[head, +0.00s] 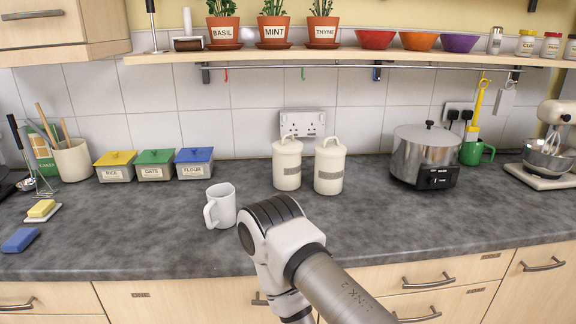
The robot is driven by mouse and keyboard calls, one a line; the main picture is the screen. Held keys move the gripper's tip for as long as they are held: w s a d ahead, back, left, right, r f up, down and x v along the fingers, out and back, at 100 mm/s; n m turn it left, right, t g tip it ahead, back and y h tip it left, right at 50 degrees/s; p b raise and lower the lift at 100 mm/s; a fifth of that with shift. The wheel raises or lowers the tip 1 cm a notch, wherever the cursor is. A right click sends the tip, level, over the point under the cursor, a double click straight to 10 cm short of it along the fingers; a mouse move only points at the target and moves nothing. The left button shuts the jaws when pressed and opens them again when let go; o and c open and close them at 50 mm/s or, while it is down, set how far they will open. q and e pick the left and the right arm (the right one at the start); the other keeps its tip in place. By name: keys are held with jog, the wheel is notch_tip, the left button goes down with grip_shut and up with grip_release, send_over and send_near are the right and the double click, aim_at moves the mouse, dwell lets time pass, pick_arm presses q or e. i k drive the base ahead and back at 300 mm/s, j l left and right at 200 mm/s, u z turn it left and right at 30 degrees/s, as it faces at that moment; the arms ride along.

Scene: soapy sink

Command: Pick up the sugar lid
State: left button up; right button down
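Two white canisters stand side by side on the grey counter, a left canister (287,172) and a right canister (328,175). Each is upright and closed by a white lid with a loop handle: the left lid (287,147) and the right lid (330,149). Their front labels are too small to read, so I cannot tell which is the sugar. An arm of mine comes in from the lower right and bends at an elbow in front of the canisters, then drops out of the bottom edge. Neither gripper shows.
A white mug (221,206) stands left of the elbow. Labelled boxes for rice (115,173), oats (155,172) and flour (195,170) are further left. A steel cooker (425,155) stands right of the canisters. The counter (370,228) is clear in front of the right canister.

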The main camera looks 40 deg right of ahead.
aim_at(283, 146)
jog(key=z, duration=0.95)
jog(key=i+j+z, duration=0.15)
jog(key=z, duration=0.3)
jog(key=i+j+z, duration=0.1)
jog(key=j+z, duration=0.6)
jog(key=z, duration=0.15)
jog(key=j+z, duration=0.75)
jog(key=z, duration=0.15)
